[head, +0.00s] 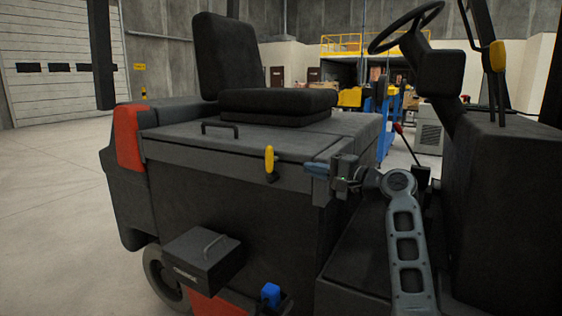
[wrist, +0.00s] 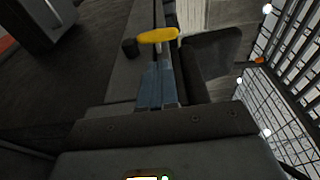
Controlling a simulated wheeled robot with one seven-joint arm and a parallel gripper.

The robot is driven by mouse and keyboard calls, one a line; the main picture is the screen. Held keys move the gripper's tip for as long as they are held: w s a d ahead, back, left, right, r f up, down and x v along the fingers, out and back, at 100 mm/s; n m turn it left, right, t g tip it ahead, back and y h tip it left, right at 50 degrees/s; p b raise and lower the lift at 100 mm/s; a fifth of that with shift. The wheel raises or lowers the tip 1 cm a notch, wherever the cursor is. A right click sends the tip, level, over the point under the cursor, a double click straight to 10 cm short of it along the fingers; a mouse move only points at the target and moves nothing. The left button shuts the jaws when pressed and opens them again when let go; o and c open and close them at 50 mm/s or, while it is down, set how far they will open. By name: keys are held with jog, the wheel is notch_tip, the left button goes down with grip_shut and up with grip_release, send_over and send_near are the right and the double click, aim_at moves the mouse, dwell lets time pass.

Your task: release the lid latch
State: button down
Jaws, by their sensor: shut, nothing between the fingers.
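The lid latch is a yellow-handled lever (head: 270,159) on a dark pivot, near the right end of the vehicle hood's front edge. The lid (head: 230,145) is a dark flat hood under the seat, with a small bar handle on top, and it lies down. My gripper (head: 314,168) has blue fingers and is shut and empty. It is right of the latch at about the same height, apart from it in the head view. In the wrist view the yellow handle (wrist: 157,35) lies across the picture just beyond my fingertips (wrist: 156,66). The exact gap cannot be told.
The seat (head: 262,100) stands on the hood. A dark box with a handle (head: 203,258) juts out low in front, with a blue connector (head: 271,293) beside it. The steering wheel (head: 405,27) and its column (head: 440,75) are at right. Open floor (head: 50,200) lies to the left.

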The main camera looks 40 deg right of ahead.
aim_at(269, 159)
jog(key=w, duration=0.3)
jog(key=w+a, duration=0.1)
jog(key=w, duration=0.6)
jog(key=shift+w+a+p, duration=0.35)
